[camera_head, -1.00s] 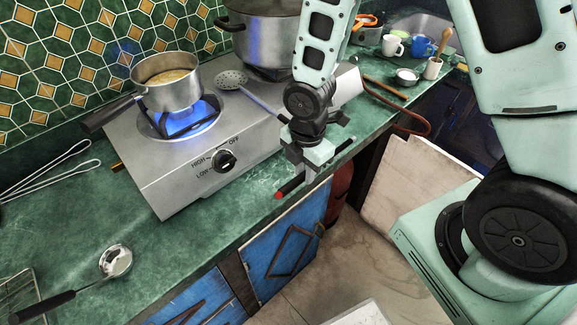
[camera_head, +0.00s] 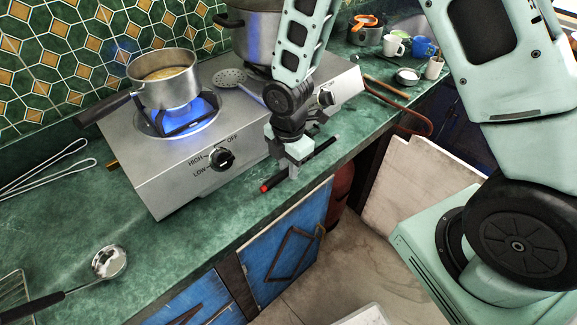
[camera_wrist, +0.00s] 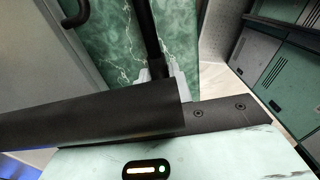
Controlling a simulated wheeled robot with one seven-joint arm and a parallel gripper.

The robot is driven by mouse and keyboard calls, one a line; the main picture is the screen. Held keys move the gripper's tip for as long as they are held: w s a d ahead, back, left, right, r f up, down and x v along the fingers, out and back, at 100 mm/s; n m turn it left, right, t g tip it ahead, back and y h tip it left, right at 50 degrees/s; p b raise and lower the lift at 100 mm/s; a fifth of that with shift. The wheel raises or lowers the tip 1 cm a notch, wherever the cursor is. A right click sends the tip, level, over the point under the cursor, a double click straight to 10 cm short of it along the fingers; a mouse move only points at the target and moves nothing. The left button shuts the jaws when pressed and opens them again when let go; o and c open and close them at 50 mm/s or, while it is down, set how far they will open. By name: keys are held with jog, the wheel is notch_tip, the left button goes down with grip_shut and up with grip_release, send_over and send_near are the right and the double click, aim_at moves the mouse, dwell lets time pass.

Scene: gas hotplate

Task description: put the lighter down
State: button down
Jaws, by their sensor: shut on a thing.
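The lighter (camera_head: 321,150) is a thin black stick with a red end at lower left. My gripper (camera_head: 291,170) is shut on it near its middle, over the front strip of the green counter beside the hotplate. The lighter lies slantwise in the head view. I cannot tell whether it touches the counter. In the wrist view the lighter (camera_wrist: 147,35) is a dark bar running up from between my pale fingertips, with green marble behind it. A large dark part hides much of the lower wrist view.
The steel hotplate (camera_head: 170,180) has a lit blue flame under a saucepan (camera_head: 165,90). A large pot (camera_head: 255,35) and slotted spoon (camera_head: 230,78) are at its back. A ladle (camera_head: 108,263) lies front left. Green counter (camera_head: 200,235) is clear before the hotplate; its front edge is close.

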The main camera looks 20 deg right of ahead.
jog(key=c, duration=1.7)
grip_release()
jog(key=shift+f, duration=0.15)
jog(key=o, duration=0.4)
jog(key=shift+o, duration=0.2)
notch_tip(320, 180, up, 12)
jog(key=s+a+r+m, duration=0.3)
jog(key=s+m, duration=0.4)
jog(key=s, duration=0.3)
jog(key=s+a+r+m, duration=0.3)
jog(key=s+r+m, duration=0.2)
jog(key=s, duration=0.5)
jog(key=shift+a+m+y, duration=0.15)
jog(key=shift+m+y, duration=0.15)
jog(key=shift+m, duration=0.7)
